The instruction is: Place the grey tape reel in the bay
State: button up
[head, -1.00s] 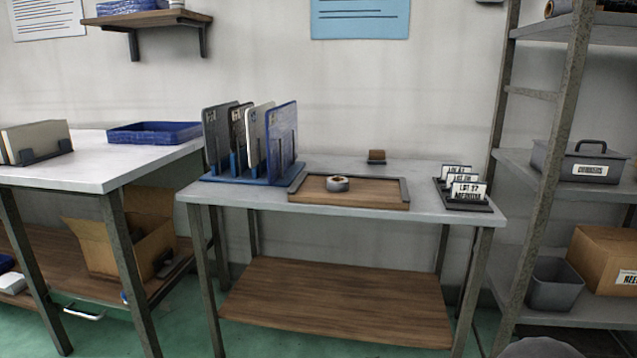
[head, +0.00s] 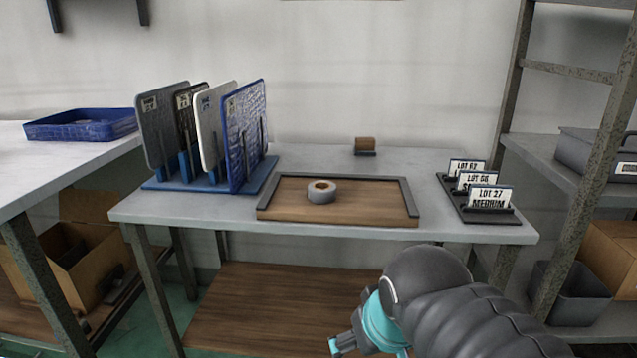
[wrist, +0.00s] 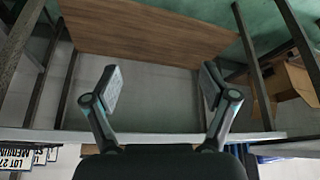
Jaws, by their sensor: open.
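The grey tape reel (head: 321,192) lies flat on a wooden board (head: 375,209), left of its middle. Dark raised rims edge the board at its left, back and right sides; its front has no dark rim. I cannot tell for sure which place is the bay. My gripper (head: 342,345) is at the bottom of the head view, in front of the table and below its top, apart from the reel. In the wrist view my gripper (wrist: 161,84) shows two spread fingers with nothing between them. The reel is not in the wrist view.
A blue rack with several upright panels (head: 246,135) stands left of the board. Label cards (head: 490,198) in a dark holder stand to the right. A small brown block (head: 365,144) is at the back. The lower wooden shelf (head: 270,305) looks bare.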

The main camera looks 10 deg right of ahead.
jog(key=w+r+n+g+p, duration=0.2)
jog(key=w+r+n+p, duration=0.2)
jog(key=w+r, duration=1.2)
notch_tip(320, 180, up, 8)
jog(key=n+g+p, duration=0.3)
jog(key=n, duration=0.2)
send_over(322, 185)
jog(key=f+b, duration=0.1)
jog(key=f, duration=0.1)
jog(key=f+b, duration=0.1)
jog(key=f, duration=0.2)
jog(key=s+f, duration=0.1)
jog(key=f, duration=0.1)
jog(key=shift+f+b, duration=0.25)
jog(key=shift+b, duration=0.15)
jog(key=shift+s+a+f+b, duration=0.15)
jog(key=shift+f+b, duration=0.25)
jog(key=shift+f, duration=0.95)
jog(key=shift+s+a+f+b, duration=0.15)
jog(key=shift+f+b, duration=0.2)
jog(key=shift+f, duration=0.95)
jog(key=c, duration=1.3)
jog(key=shift+r, duration=0.1)
